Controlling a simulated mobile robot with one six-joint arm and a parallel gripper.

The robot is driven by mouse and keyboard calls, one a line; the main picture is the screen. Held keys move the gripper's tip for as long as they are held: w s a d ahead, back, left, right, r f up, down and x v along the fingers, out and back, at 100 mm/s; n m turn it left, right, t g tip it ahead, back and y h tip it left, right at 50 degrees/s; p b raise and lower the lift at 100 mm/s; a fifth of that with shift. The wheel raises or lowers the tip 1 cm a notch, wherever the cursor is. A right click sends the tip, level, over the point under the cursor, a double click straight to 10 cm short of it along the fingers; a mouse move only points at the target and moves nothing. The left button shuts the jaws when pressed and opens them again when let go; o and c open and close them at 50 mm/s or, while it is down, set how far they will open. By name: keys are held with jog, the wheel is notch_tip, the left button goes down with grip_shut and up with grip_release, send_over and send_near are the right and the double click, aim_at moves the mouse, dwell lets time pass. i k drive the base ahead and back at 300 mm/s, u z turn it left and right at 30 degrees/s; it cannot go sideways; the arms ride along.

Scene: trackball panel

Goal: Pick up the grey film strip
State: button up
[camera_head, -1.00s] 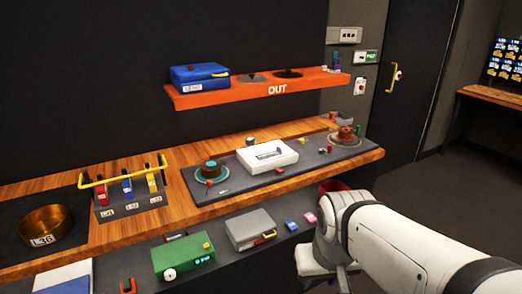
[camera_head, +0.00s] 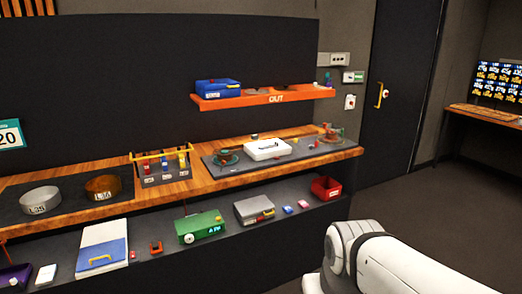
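I cannot make out a grey film strip for sure in the head view. The dark grey panel (camera_head: 225,170) on the wooden counter carries a white box (camera_head: 268,150), a round teal and brown device (camera_head: 226,157) at its left, a similar one (camera_head: 332,133) at its right, and several small pieces too small to name. My white arm shows at the lower right, over the floor and apart from the counter. My gripper is outside the picture.
An orange OUT shelf (camera_head: 300,94) holds a blue box (camera_head: 218,87). The lower shelf holds a green device (camera_head: 200,226), a grey case (camera_head: 254,209) and a red bin (camera_head: 326,188). Two round bowls and a yellow-barred rack stand on the counter's left. The floor at right is clear.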

aim_at(276, 145)
jog(key=z, duration=0.65)
jog(key=i, duration=2.25)
jog(key=u, duration=0.85)
jog(key=i, duration=0.7)
jog(key=u, duration=0.55)
